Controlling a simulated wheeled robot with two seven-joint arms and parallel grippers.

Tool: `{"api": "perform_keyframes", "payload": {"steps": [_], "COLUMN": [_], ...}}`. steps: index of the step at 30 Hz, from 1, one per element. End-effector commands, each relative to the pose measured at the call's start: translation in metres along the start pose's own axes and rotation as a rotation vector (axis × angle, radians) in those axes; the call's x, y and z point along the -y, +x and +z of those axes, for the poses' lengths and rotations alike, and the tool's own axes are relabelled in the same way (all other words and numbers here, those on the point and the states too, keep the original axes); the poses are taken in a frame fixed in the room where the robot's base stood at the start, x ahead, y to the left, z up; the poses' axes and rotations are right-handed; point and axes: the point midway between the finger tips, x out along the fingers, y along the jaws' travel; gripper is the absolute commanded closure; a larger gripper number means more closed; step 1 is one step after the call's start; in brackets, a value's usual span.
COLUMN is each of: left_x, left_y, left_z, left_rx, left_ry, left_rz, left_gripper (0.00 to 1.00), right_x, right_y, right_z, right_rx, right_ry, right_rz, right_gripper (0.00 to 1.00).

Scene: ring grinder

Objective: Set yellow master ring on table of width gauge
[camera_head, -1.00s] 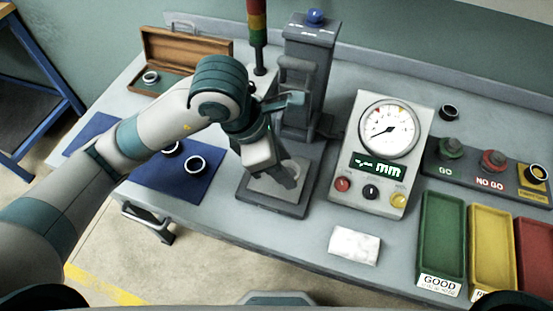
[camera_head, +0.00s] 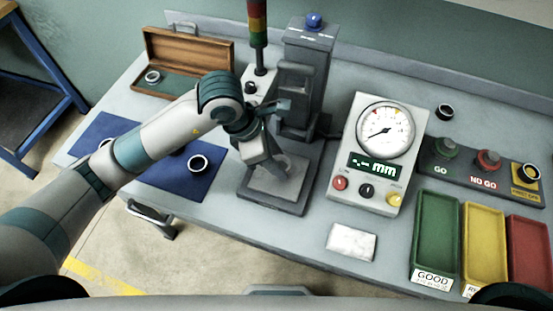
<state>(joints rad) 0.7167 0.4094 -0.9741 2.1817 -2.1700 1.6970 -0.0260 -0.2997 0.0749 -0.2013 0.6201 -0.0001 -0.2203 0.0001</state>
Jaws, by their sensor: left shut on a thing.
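The width gauge is a dark grey column (camera_head: 306,78) with a blue knob on top and a low square table (camera_head: 270,203) at its foot. My left gripper (camera_head: 277,172) reaches in from the left and points down, close above this table. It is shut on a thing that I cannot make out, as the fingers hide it. I cannot make out a ring with clear yellow colour. A dark ring (camera_head: 525,172) lies on a yellow square at the far right. My right gripper does not show.
A dial gauge box (camera_head: 373,160) stands right of the width gauge, with a white block (camera_head: 351,242) in front. Green (camera_head: 436,238), yellow and red trays lie at right. An open wooden case (camera_head: 183,62) stands at back left. A ring (camera_head: 198,164) lies on a blue mat (camera_head: 180,178).

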Motion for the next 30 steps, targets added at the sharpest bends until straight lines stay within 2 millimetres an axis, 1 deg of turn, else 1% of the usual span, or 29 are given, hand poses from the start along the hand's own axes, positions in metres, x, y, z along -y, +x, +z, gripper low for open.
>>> {"api": "perform_keyframes", "payload": {"steps": [1,6,14,19,20,21,22,30], "left_x": [0.001,0.0,0.0,0.0,0.0,0.0,0.0,0.0], "left_y": [0.004,0.015,0.016,0.02,0.018,0.018,0.018,0.018], "left_z": [-0.002,-0.006,-0.006,-0.008,-0.007,-0.007,-0.007,-0.007], "left_rx": [-0.002,0.0,0.0,0.0,0.0,0.0,0.0,0.0], "left_ry": [-0.003,0.001,0.001,0.001,0.001,0.001,0.001,0.001], "left_rz": [-0.004,-0.001,0.0,0.0,-0.001,-0.001,-0.001,-0.001], "left_gripper": [0.85,0.85,0.85,0.85,0.53,0.43,0.41,0.41], "right_x": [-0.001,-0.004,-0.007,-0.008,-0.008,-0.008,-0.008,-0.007], "right_y": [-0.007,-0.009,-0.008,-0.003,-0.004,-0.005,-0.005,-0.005], "right_z": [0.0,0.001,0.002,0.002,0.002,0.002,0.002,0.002], "right_rx": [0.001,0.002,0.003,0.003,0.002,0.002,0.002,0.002], "right_ry": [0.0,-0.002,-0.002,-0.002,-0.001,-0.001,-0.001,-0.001], "right_rz": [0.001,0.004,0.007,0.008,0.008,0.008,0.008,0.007], "right_gripper": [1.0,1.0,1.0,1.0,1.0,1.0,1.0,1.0]}}
